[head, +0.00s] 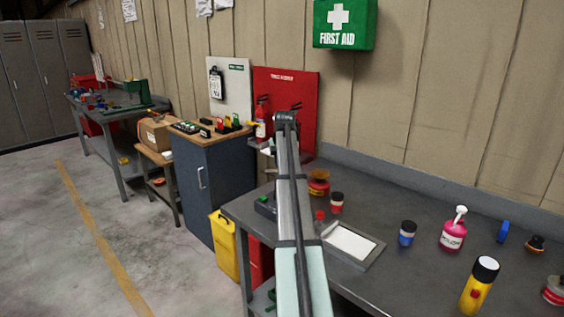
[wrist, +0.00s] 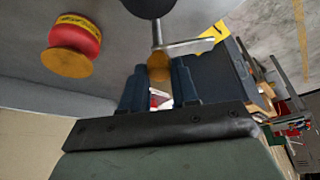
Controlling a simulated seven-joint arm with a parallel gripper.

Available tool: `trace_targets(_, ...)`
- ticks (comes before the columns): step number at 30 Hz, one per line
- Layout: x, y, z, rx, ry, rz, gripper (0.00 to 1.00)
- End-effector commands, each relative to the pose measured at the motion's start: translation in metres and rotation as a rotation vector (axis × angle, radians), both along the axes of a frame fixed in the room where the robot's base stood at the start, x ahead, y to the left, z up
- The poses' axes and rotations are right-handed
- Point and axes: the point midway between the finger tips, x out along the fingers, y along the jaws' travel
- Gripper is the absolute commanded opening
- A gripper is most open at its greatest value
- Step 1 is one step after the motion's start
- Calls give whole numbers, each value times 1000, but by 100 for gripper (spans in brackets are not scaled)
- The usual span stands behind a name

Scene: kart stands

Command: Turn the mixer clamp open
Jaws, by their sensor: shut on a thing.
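My gripper (wrist: 159,67) shows in the wrist view with its two dark blue fingers on either side of a small amber piece, which looks like part of the mixer clamp (wrist: 158,76). The gripper is shut on it. A thin metal rod and a flat metal lever (wrist: 190,46) meet just beyond the fingertips. A round black part (wrist: 148,6) sits at the rod's far end, cut by the picture edge. In the head view my arm hides the gripper and most of the clamp. A dark base with a green button (head: 265,205), perhaps the mixer's, shows left of my arm.
A red and yellow spool-shaped thing (wrist: 75,46) stands close beside the gripper; the head view shows it right of my arm (head: 318,187). Jars, a tray (head: 372,258), a pink bottle (head: 453,234) and a yellow flashlight (head: 478,288) stand on the grey bench.

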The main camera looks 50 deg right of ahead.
Motion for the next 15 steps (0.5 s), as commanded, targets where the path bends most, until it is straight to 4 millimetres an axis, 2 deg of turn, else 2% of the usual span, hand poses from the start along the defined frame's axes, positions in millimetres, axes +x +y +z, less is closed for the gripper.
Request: trace_targets(15, 0, 1, 0, 1, 1, -96, 0)
